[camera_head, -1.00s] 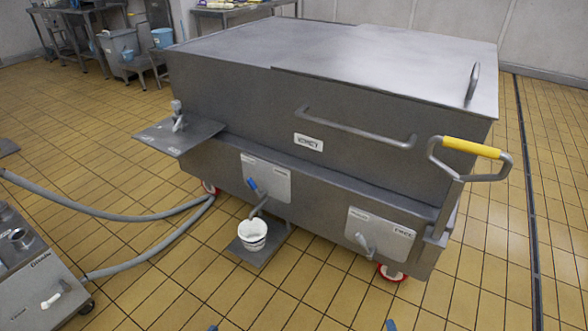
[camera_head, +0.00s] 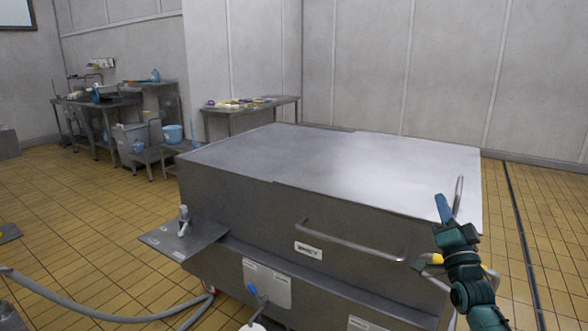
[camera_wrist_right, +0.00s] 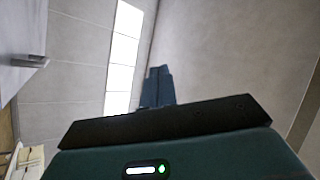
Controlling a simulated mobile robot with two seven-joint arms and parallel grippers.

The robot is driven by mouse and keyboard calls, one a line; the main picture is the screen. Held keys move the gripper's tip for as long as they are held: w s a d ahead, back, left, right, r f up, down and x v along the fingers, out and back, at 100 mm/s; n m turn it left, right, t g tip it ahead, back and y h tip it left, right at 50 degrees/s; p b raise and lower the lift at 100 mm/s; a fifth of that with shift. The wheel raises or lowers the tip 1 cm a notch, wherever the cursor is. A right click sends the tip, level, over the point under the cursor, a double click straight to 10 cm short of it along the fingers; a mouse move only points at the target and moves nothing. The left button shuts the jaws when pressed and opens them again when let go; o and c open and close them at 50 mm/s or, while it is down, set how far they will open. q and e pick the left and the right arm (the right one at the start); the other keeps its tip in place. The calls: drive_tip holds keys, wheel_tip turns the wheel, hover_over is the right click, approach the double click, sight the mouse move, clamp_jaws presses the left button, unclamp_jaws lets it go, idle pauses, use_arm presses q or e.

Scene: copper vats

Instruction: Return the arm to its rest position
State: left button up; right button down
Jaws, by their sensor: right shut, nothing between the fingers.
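My right gripper (camera_head: 442,207) is raised at the right of the head view, in front of the vat's right front corner. Its fingers are shut and empty and point upward. In the right wrist view the closed fingers (camera_wrist_right: 158,86) show against a pale wall and a bright panel. My left gripper is not in view. The large steel vat (camera_head: 235,205) stands in the middle with its lid down. Its yellow-gripped handle at the right is mostly hidden behind my right arm.
A bar handle (camera_head: 350,243) sticks out from the vat's front. A small side shelf (camera_head: 185,238) juts out at its left. A grey hose (camera_head: 95,315) lies on the tiled floor. Steel tables (camera_head: 250,109) stand at the back. Open floor lies left of the vat.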

wheel_tip(320, 180, up, 6)
drive_tip(key=t, duration=0.1)
wheel_tip(320, 180, down, 14)
drive_tip(key=w+d+n+g+h, duration=0.25)
drive_tip(key=n+g, duration=0.55)
drive_tip(key=n, duration=0.4)
drive_tip(key=s+a+f+n+g+y, duration=0.1)
drive_tip(key=s+a+f+y, duration=0.1)
drive_tip(key=s+a+f, duration=0.3)
drive_tip(key=s+a+f+g+y, duration=0.1)
drive_tip(key=s+a+f, duration=0.25)
drive_tip(key=f, duration=0.45)
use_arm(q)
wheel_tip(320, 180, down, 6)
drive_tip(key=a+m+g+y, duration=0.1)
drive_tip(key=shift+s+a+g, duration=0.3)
use_arm(e)
drive_tip(key=s+a+f+g+y, duration=0.1)
drive_tip(key=s+a+f, duration=0.2)
drive_tip(key=s, duration=0.7)
drive_tip(key=s+a+f+g+y, duration=0.1)
drive_tip(key=s+a+f, duration=0.3)
drive_tip(key=s, duration=0.6)
drive_tip(key=s+a+f+g+y, duration=0.1)
drive_tip(key=s+a+f, duration=0.3)
drive_tip(key=s, duration=0.5)
drive_tip(key=shift+s+a+m+g, duration=0.4)
drive_tip(key=shift+a+g, duration=0.25)
drive_tip(key=shift+g, duration=0.15)
